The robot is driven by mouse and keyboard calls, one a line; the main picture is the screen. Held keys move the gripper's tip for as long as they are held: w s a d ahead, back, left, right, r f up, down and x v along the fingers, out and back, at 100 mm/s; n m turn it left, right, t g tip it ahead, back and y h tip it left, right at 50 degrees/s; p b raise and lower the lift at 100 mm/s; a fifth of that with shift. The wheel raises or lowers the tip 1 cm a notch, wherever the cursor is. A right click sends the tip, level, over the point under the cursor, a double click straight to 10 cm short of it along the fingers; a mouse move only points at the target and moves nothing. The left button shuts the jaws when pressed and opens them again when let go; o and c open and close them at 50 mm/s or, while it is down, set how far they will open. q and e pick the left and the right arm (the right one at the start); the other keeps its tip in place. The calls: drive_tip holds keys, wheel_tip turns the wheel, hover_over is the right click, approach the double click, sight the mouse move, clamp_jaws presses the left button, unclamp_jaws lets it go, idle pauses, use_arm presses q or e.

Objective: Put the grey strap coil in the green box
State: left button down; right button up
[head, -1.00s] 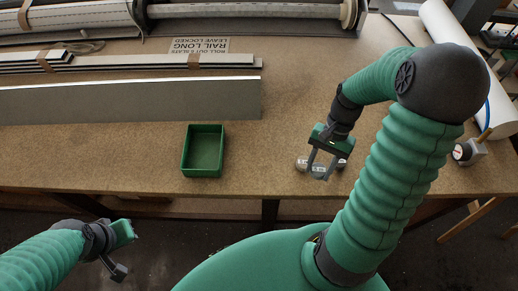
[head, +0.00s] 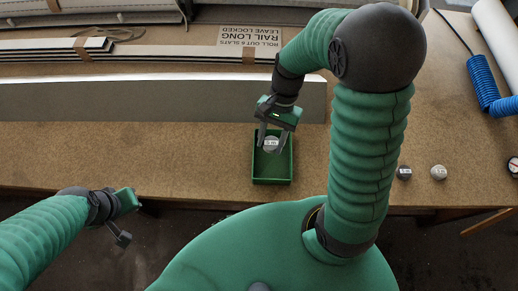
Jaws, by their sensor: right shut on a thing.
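The green box (head: 272,182) is a small open tray on the brown bench, near its front edge. My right gripper (head: 272,144) is over the back part of the box, fingers pointing down. It is shut on the grey strap coil (head: 271,145), a small round grey piece with a pale label, held between the fingertips. I cannot tell exactly how high the coil is above the box floor. My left gripper (head: 127,220) is off the bench's front edge at lower left, away from the box; its finger gap is unclear.
Two more small round labelled pieces, one dark (head: 404,173) and one lighter (head: 438,172), lie on the bench at right. A long grey metal profile (head: 160,102) lies behind the box. A blue coiled hose (head: 483,85) is at far right. The bench left of the box is clear.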

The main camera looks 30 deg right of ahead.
sight(270, 163)
drive_tip(key=f, duration=0.5)
drive_tip(key=s+f, duration=0.1)
drive_tip(key=f, duration=0.2)
drive_tip(key=shift+d, duration=0.35)
drive_tip(key=shift+w+a+f, duration=0.15)
drive_tip(key=shift+a+f, duration=0.05)
drive_tip(key=shift+f, duration=0.05)
drive_tip(key=shift+a+r, duration=0.1)
drive_tip(key=shift+a, duration=0.1)
drive_tip(key=shift+b, duration=0.3)
drive_tip(key=o, duration=1)
drive_tip(key=shift+s, duration=0.2)
drive_tip(key=o, duration=0.4)
drive_tip(key=shift+w+d+f, duration=0.1)
drive_tip(key=shift+d+f, duration=0.1)
drive_tip(key=shift+d, duration=0.15)
drive_tip(key=shift+c, duration=0.2)
